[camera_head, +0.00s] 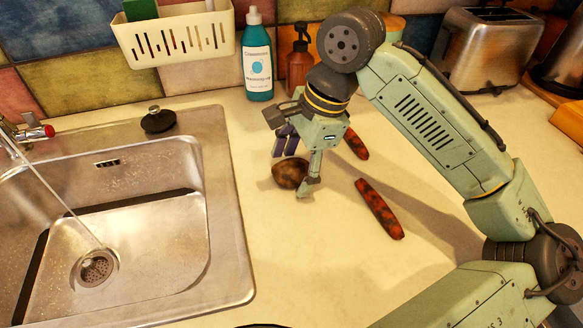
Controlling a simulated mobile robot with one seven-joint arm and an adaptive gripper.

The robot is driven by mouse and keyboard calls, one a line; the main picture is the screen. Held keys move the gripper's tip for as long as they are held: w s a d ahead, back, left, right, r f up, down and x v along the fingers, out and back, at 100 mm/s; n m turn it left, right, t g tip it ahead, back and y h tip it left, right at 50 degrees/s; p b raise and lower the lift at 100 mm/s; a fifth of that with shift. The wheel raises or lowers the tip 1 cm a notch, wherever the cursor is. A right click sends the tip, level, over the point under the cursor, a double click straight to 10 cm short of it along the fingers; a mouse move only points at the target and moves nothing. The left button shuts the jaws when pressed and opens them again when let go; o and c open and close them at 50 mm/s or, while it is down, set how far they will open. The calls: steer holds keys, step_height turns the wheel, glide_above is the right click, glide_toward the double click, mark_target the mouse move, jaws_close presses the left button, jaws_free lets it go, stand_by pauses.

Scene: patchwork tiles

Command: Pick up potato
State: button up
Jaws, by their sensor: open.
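The potato (288,173) is a round brown lump on the pale countertop, just right of the sink. My gripper (296,170) is above and around it, pointing down. One green finger stands at the potato's right side, close to it. A dark finger part shows behind the potato at its upper left. The jaws are open. I cannot tell whether either finger touches the potato, which appears to rest on the counter.
Two dark red sausage-like items lie to the right, one (379,208) in front and one (356,144) behind my gripper. The metal sink (226,200) is at left. A teal bottle (257,62), a brown pump bottle (300,62) and a toaster (487,48) stand at the back.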

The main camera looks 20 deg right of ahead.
steer(key=shift+f, duration=0.1)
steer(key=c, duration=1.3)
